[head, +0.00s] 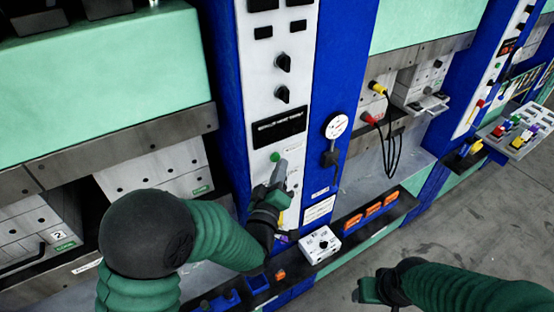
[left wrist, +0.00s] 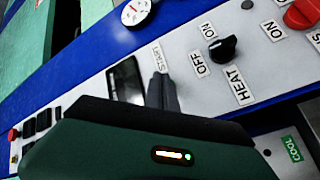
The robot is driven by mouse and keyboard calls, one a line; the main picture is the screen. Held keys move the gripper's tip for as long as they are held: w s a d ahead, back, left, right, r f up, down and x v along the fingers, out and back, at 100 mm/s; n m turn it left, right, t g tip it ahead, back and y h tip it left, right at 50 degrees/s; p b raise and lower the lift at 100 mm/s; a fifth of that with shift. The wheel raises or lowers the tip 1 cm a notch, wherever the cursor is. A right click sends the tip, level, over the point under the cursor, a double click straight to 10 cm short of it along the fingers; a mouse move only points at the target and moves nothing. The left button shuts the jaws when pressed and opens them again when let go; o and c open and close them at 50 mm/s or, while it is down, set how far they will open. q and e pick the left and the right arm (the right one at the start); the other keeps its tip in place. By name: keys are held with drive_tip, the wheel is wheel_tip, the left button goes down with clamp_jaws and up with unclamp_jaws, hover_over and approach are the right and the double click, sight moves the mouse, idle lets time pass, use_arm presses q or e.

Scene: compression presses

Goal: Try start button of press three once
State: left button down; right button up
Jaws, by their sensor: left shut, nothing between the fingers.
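The green start button (head: 275,157) sits low on the white control strip of a blue press column (head: 327,75). My left gripper (head: 283,163) is shut and empty, its tips right beside the button in the head view. In the left wrist view the shut fingers (left wrist: 158,80) point at the panel just by the START label (left wrist: 157,58). The button itself is hidden there, so I cannot tell whether they touch it. My right gripper (head: 368,290) is low at the bottom, away from the panel; its jaws are unclear.
Black knobs (head: 283,63) and a dark display (head: 279,127) are above the button. A round gauge (head: 335,125) is to its right. The wrist view shows a HEAT knob (left wrist: 222,48) and a red button (left wrist: 303,14). A white box (head: 320,245) stands on the ledge below.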

use_arm(q)
drive_tip(key=shift+s+d, duration=0.15)
drive_tip(key=shift+s, duration=0.1)
drive_tip(key=shift+s+d, duration=0.1)
drive_tip(key=s+d, duration=0.1)
drive_tip(key=s, duration=0.1)
drive_tip(key=s+d+b, duration=0.1)
drive_tip(key=s+d, duration=0.1)
idle(0.3)
drive_tip(key=shift+w+a, duration=0.1)
drive_tip(key=shift+a, duration=0.05)
idle(0.5)
